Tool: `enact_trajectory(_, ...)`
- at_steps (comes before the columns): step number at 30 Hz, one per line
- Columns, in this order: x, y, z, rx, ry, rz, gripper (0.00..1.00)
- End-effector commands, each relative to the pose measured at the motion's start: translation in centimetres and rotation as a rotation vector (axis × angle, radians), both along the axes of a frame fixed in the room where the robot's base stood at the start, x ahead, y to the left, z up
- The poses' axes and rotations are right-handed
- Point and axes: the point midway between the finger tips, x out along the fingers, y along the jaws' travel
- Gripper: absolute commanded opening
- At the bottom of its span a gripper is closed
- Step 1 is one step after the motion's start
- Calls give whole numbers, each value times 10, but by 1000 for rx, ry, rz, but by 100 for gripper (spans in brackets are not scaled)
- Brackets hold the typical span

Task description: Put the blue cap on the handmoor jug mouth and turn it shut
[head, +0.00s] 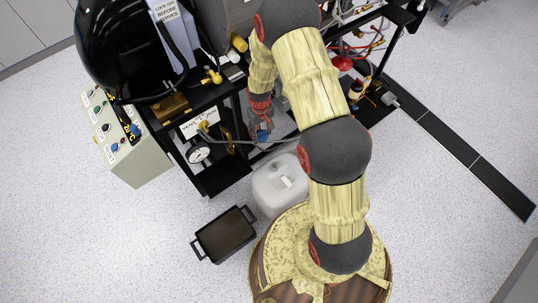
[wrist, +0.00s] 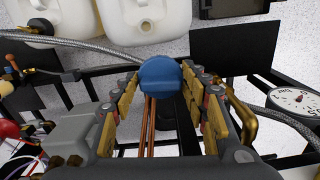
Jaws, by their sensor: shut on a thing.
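The blue cap (wrist: 160,77) is between the fingertips of my gripper (wrist: 161,84) in the wrist view. My gripper is shut on it. In the head view my gripper (head: 263,128) is small beside the black frame, with the blue cap (head: 263,136) at its tip. A white jug (head: 283,187) stands on the floor near my base, apart from the cap. In the wrist view a white jug (wrist: 172,20) is at the top, beyond the cap. I cannot read a name on it, and its mouth is too unclear to tell.
Another white container (wrist: 75,12) with a dark fitting is at the top left. A braided hose (wrist: 85,43) crosses by the cap. The black frame (head: 222,178) with a gauge (head: 198,153) stands left of the jug. A black tray (head: 226,236) lies on the floor.

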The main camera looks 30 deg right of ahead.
Motion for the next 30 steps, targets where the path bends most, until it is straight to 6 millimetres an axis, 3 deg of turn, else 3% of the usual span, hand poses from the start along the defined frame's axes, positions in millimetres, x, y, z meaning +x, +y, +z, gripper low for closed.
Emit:
enact_trajectory(1,-7,-10,-27,1,9,9,0)
enact_trajectory(6,-25,-34,-96,2,6,57,0)
enact_trajectory(12,-44,-48,-143,1,1,94,0)
enact_trajectory(17,-49,-51,-154,0,-1,104,0)
enact_trajectory(30,-50,-51,-155,-2,-2,101,0)
